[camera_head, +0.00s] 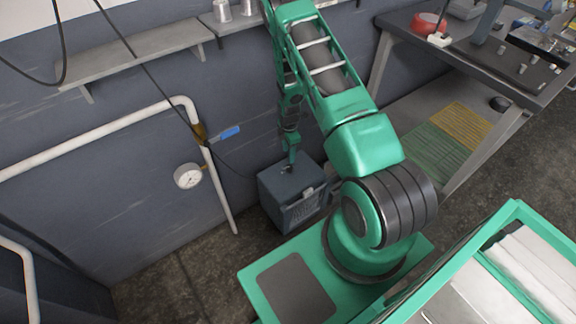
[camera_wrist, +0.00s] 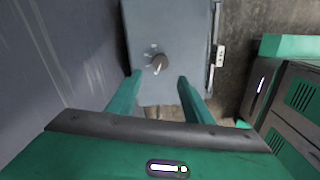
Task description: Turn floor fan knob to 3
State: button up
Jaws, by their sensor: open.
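The floor fan (camera_head: 295,198) is a grey box on the floor by the wall, with a vented front. Its grey top also shows in the wrist view (camera_wrist: 185,25). The knob (camera_wrist: 160,63) is a small dark round dial with a light pointer on that top, with small pale marks around its left side that are too small to read. My gripper (camera_wrist: 160,76) is open, its two green fingers apart on either side of the knob in the picture. In the head view my gripper (camera_head: 290,165) is just over the box top. I cannot tell whether the fingers touch the knob.
A grey wall stands close behind the fan. A workbench (camera_head: 484,82) stands at the right. A shelf (camera_head: 140,52) runs above.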

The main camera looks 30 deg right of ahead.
aim_at(289, 167)
jog(key=f, duration=0.9)
jog(key=shift+d+f, duration=0.2)
jog(key=shift+c, duration=0.3)
jog(key=c, duration=1)
